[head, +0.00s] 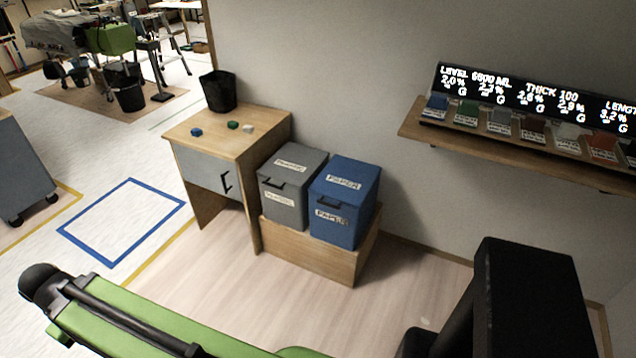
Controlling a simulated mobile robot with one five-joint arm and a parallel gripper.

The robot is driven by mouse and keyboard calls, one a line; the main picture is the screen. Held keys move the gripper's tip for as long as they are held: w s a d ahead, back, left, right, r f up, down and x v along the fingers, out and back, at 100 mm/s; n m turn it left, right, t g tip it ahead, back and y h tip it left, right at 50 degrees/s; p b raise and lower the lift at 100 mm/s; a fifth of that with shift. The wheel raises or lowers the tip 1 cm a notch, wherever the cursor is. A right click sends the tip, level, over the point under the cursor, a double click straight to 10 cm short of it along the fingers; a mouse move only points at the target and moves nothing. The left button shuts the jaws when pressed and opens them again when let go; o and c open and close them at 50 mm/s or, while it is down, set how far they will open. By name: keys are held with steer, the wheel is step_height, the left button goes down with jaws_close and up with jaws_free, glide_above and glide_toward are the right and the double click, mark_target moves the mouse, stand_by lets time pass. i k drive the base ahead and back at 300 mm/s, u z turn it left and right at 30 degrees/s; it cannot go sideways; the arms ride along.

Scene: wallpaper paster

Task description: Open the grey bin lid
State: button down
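The grey bin (285,213) stands on a low wooden plinth (312,254), right of a small wooden desk. Its grey lid (305,157) lies flat and closed on top, with a pale label. A dark handle shows on the upper front of the bin, above a second label too small to read surely. The blue bin (345,208), labelled PAPER, stands close on its right, also closed. Parts of my green and black arm cross the bottom of the view, well in front of the bins. My gripper is not seen.
A wall shelf (500,139) carries a row of coloured items below a lit display. The floor before the plinth is clear. A blue taped square (91,257) lies at left.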

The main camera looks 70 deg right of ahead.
mark_target(293, 164)
steer(key=z, duration=1.35)
steer(key=i, duration=0.65)
steer(key=u, duration=1.15)
